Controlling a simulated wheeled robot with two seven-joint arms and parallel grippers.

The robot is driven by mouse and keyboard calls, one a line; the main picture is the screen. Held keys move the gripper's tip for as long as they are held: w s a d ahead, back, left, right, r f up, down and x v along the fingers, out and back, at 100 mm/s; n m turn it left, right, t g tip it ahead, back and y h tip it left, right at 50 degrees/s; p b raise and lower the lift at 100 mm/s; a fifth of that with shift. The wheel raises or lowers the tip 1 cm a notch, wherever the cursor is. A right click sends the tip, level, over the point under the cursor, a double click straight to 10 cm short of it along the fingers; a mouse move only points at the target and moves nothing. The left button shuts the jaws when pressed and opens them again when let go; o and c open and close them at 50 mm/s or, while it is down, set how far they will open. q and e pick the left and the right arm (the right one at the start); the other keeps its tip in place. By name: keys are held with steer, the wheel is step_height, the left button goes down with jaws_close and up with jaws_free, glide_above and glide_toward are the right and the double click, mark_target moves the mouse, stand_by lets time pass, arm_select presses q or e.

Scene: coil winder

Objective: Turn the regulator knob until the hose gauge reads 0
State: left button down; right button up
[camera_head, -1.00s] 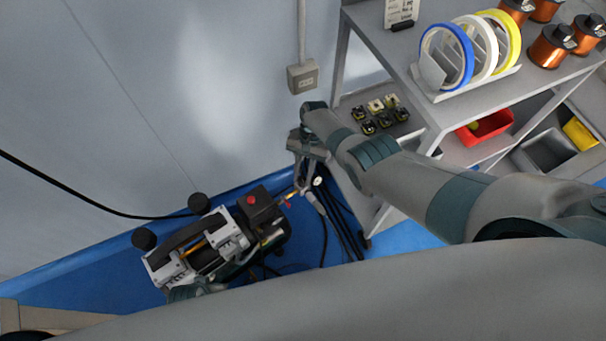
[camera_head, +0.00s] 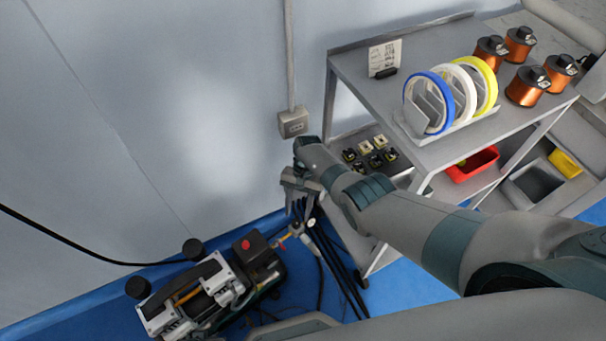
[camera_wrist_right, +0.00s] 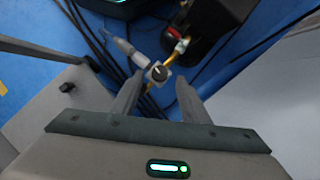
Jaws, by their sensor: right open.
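The compressor (camera_head: 205,290) stands on the blue floor at the lower left, with a red button on its dark box (camera_head: 252,250). A brass outlet leads right from it to a small fitting with a round pale face (camera_head: 311,222), apparently the hose gauge; its reading is too small to tell. My right gripper (camera_head: 303,210) is open, pointing down over this fitting. My left gripper is out of view.
A grey shelf cart (camera_head: 350,62) stands right of the fitting, under my right arm, holding tape rolls (camera_head: 428,104) and copper coils (camera_head: 527,86). The wall (camera_head: 150,120) rises behind.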

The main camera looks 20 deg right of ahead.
arm_select(q)
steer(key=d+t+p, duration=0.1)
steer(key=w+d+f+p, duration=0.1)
steer(key=p, duration=0.1)
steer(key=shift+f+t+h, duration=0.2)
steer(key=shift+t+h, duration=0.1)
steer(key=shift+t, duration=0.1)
arm_select(e)
steer(key=v, duration=1.4)
steer(key=shift+f, duration=0.1)
